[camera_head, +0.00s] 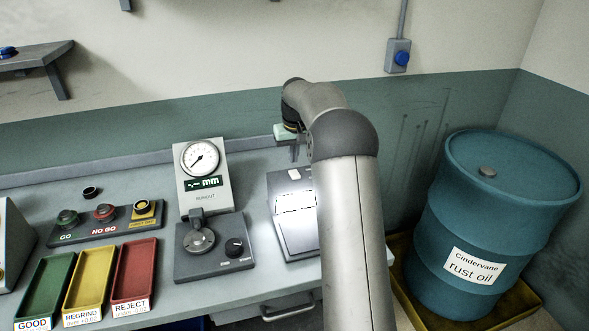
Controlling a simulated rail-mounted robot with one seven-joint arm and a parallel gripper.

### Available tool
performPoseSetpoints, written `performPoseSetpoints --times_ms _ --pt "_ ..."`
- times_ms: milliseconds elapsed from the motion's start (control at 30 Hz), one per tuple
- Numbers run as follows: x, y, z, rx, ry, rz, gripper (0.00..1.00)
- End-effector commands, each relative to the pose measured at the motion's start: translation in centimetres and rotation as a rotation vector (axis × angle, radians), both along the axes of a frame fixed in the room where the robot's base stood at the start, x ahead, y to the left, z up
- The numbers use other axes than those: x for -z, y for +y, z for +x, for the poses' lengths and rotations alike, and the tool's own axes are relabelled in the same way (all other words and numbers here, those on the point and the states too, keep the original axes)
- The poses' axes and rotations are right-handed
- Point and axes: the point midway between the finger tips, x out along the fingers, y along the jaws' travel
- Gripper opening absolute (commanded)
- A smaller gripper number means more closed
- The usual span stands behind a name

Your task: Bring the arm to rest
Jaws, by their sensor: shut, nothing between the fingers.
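My arm rises from the bottom of the view, right of centre, and bends over at the top. My gripper (295,153) shows only in part, left of the arm's bend. It points down above the back of the bench, with its fingers shut and nothing seen between them. It is up and to the right of the runout gauge (201,160) and above a dark sloped box (287,185) with a white panel. My arm hides the right side of that box.
The bench (256,280) holds a green tray (46,283), a yellow tray (90,275), a red tray (134,270) and a button panel (100,222). A rust oil drum (478,225) stands right of my arm in a yellow base (408,268). A shelf (38,60) juts out upper left.

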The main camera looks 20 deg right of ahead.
Motion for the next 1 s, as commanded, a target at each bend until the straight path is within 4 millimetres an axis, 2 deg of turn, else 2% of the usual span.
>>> performPoseSetpoints --times_ms 33,400,900,1000 --pt "-0.8 0.0 0.0 0.0 -0.001 0.0 0.0" --pt "-3.7 0.0 0.0 0.0 -0.001 0.0 0.0" --pt "-3.7 0.0 0.0 -0.001 -0.001 0.0 0.0" --pt "-4.2 0.6 -0.5 -0.006 -0.002 -0.002 0.0"
